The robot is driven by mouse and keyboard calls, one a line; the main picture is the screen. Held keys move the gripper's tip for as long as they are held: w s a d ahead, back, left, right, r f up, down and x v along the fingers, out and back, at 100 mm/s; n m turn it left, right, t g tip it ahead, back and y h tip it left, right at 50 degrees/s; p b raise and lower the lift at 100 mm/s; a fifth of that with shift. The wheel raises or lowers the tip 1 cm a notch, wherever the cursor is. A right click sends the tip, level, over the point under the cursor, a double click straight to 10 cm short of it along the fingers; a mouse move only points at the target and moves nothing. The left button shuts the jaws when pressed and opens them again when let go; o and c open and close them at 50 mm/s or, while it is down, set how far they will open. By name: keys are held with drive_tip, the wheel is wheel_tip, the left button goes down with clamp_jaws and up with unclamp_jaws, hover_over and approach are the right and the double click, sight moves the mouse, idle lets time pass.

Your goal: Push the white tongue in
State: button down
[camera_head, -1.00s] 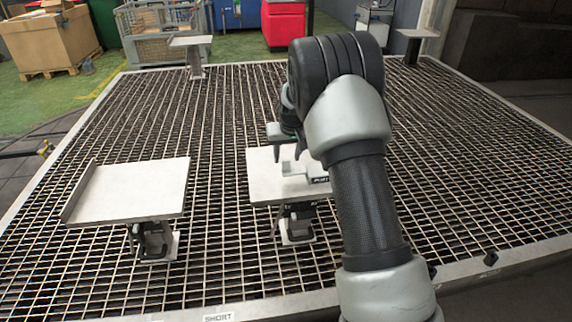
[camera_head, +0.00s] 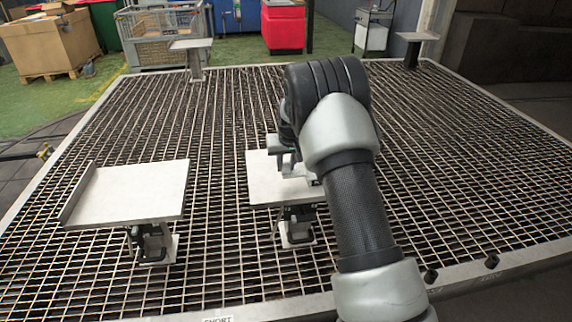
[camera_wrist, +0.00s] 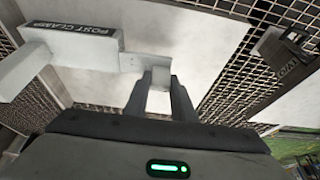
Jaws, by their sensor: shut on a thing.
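In the wrist view, a pale block labelled POST CLAMP (camera_wrist: 95,52) lies over a white plate (camera_wrist: 205,45). A small white tongue (camera_wrist: 140,62) sticks out from the block's side toward my gripper (camera_wrist: 160,78). My fingers are a little apart, with the tongue's pale end between their tips, and they are shut on it. How far the tongue goes into the block is hidden. In the head view, my gripper (camera_head: 284,152) is low over the right-hand plate (camera_head: 262,185), and my arm hides most of the block.
Another tilted plate (camera_head: 130,193) stands on a clamp post to the left. Two small plates on posts stand at the far left (camera_head: 191,44) and far right (camera_head: 416,37). All rise from a steel grating floor (camera_head: 215,110), which has free room between them.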

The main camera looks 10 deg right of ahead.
sight(304, 168)
drive_tip(key=d, duration=0.6)
drive_tip(key=shift+d, duration=0.3)
drive_tip(key=c, duration=1.5)
unclamp_jaws()
drive_tip(key=shift+r, duration=0.45)
drive_tip(key=p+v, duration=0.2)
drive_tip(key=v, duration=1.4)
drive_tip(key=shift+s+r, duration=0.15)
drive_tip(key=shift+r, duration=0.1)
